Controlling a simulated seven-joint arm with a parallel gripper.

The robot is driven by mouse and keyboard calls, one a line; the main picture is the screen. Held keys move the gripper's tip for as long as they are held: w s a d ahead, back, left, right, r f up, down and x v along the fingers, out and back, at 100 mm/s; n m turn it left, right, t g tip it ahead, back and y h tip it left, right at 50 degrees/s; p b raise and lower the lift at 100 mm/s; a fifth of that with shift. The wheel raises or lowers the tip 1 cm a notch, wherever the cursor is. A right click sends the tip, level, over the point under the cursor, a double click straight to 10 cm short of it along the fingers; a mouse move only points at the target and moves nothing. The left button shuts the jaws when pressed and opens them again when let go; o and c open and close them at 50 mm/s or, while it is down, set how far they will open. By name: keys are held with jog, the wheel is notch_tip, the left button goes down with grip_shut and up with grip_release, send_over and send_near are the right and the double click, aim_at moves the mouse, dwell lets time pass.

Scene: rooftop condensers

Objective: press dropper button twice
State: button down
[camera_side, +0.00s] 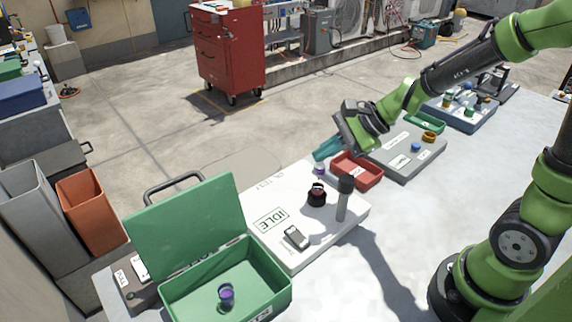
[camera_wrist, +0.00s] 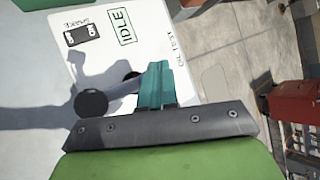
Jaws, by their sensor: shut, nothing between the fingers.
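My gripper (camera_side: 322,153) has teal fingers, which are shut and empty. It hangs over the far edge of a white board (camera_side: 285,263), just above a small purple piece (camera_side: 320,170). In the wrist view my gripper (camera_wrist: 157,68) points across this board. A black holder (camera_side: 317,199) with a purple-topped vial stands on the board. Beside it stands a grey post with a dark round top (camera_side: 346,183), also in the wrist view (camera_wrist: 91,103). I cannot tell for sure which part is the dropper button; a blue round knob (camera_side: 415,147) sits on the grey board behind.
The white board has an IDLE sign (camera_side: 271,220) and an ON/OFF switch (camera_side: 297,237). An open green box (camera_side: 280,275) holding a purple-topped vial (camera_side: 226,295) is in front. A red tray (camera_side: 369,176) lies close to my gripper.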

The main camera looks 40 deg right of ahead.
dwell(0.3)
jog(key=shift+r, duration=1)
jog(key=shift+r, duration=2.5)
jog(key=s+n, duration=0.2)
jog(key=s+n+h, duration=0.1)
jog(key=s+n, duration=0.1)
jog(key=s+n+g, duration=0.1)
jog(key=n, duration=0.1)
jog(key=shift+s+d+f+n+h, duration=0.15)
jog(key=shift+s+f+n+h, duration=0.15)
jog(key=shift+s+f+n, duration=0.1)
jog(key=s+d+r+n+t+h, duration=0.1)
jog(key=s+r+n+h, duration=0.1)
jog(key=s+n, duration=0.5)
jog(key=shift+s+d+r+n+h, duration=0.3)
jog(key=shift+s+r+n, duration=0.15)
jog(key=shift+r, duration=0.15)
